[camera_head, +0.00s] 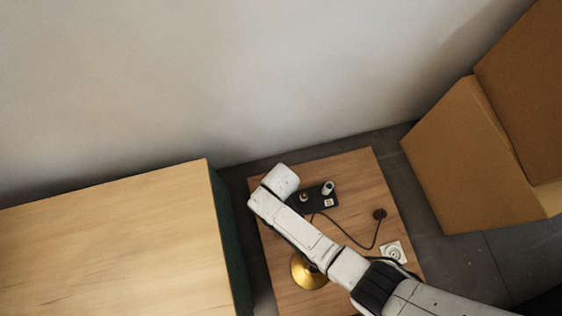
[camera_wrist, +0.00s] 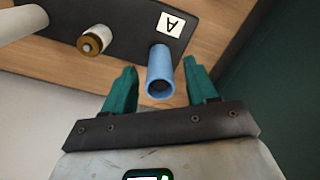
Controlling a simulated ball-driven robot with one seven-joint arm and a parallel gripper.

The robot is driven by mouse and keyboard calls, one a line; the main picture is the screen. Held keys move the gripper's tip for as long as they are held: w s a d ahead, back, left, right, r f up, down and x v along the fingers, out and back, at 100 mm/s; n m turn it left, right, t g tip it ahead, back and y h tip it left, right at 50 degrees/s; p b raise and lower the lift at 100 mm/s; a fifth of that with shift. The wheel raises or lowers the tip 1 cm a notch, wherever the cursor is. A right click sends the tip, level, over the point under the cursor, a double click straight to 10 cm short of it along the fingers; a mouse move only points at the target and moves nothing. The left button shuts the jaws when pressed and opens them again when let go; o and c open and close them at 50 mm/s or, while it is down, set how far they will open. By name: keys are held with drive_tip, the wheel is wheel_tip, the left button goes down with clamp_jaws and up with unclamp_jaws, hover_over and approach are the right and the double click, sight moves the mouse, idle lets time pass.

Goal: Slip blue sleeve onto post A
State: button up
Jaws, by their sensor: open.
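In the wrist view the blue sleeve (camera_wrist: 161,72) stands on the black block (camera_wrist: 125,32) beside the white label A (camera_wrist: 170,24). Its open end faces the camera and looks dark inside, so I cannot see the post in it. My gripper (camera_wrist: 162,68) is open, with one green finger on each side of the sleeve and visible gaps between. In the head view the black block (camera_head: 318,205) shows partly; my arm hides the sleeve and my fingers.
A brass-and-white post (camera_wrist: 95,40) and a white cylinder (camera_wrist: 22,22) stand farther along the block. The wooden table (camera_head: 352,178) also holds a brass lamp base (camera_head: 305,275), a dark plug (camera_head: 379,213) with cord and a white socket (camera_head: 393,252). A cardboard box (camera_head: 465,165) stands right.

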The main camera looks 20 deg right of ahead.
drive_tip(key=shift+r, duration=0.1)
wheel_tip(320, 180, up, 11)
drive_tip(key=p, duration=0.6)
